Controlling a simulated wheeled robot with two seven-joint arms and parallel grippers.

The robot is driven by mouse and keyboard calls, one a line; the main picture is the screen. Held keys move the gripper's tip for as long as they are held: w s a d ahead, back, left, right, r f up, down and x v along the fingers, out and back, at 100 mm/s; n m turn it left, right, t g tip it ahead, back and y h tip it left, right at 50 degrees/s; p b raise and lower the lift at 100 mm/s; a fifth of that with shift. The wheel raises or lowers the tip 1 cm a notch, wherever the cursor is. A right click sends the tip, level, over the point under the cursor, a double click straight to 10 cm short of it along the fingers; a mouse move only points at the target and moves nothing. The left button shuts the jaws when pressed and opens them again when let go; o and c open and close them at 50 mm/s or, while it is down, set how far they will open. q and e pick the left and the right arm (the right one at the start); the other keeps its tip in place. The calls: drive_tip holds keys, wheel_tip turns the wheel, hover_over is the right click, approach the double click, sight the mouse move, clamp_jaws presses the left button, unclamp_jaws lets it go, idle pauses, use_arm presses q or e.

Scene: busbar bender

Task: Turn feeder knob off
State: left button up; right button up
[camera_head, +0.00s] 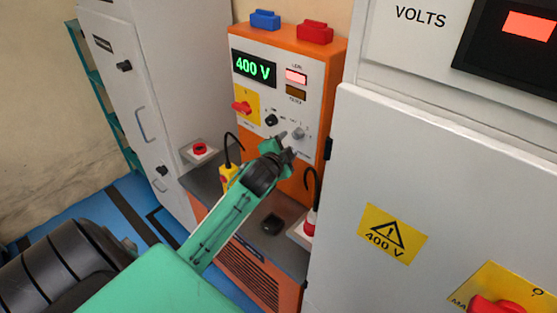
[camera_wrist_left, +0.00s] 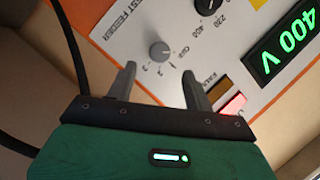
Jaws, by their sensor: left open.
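The feeder knob is a small round grey knob (camera_wrist_left: 161,51) on the white panel in the left wrist view, beside "TEST FEEDER" lettering and a scale with "OFF" and numbers. I cannot tell for sure which mark it points at. It also shows in the head view (camera_head: 298,133) at the lower right of the orange unit's panel (camera_head: 278,55). My left gripper (camera_head: 288,142) is at the panel's lower part, close to the knob. In the left wrist view its two fingers (camera_wrist_left: 159,76) are spread and empty, with the knob just beyond the gap. My right gripper is not in view.
The lit display (camera_head: 254,68) reads 400 V. A red switch on a yellow plate (camera_head: 242,106) and a black knob (camera_head: 271,119) share the panel. A large grey cabinet door (camera_head: 420,170) stands close on the right. Hooked black cables rise near my left arm.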

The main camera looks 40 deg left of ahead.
use_arm(q)
drive_tip(key=b+v, duration=0.1)
drive_tip(key=v, duration=0.5)
drive_tip(key=shift+s+b, duration=0.3)
drive_tip(key=shift+b, duration=0.1)
drive_tip(key=s+d+f+n+g+h, duration=0.1)
drive_tip(key=s+d+f+n+g, duration=0.1)
drive_tip(key=s+d+f+g, duration=0.45)
drive_tip(key=s+d+f+n+g+h, duration=0.15)
drive_tip(key=s+d+f, duration=0.25)
drive_tip(key=s+f, duration=0.55)
drive_tip(key=s+d+f+n+g+h, duration=0.25)
drive_tip(key=s+d+f+g, duration=0.2)
drive_tip(key=s, duration=0.75)
wheel_tip(320, 180, down, 34)
drive_tip(key=s+y+b, duration=0.1)
drive_tip(key=s+b, duration=0.1)
drive_tip(key=s+a+f+g+b, duration=0.1)
drive_tip(key=s+a+f, duration=0.1)
drive_tip(key=s+f, duration=1.6)
drive_tip(key=shift+a+f, duration=0.2)
drive_tip(key=shift+f, duration=0.4)
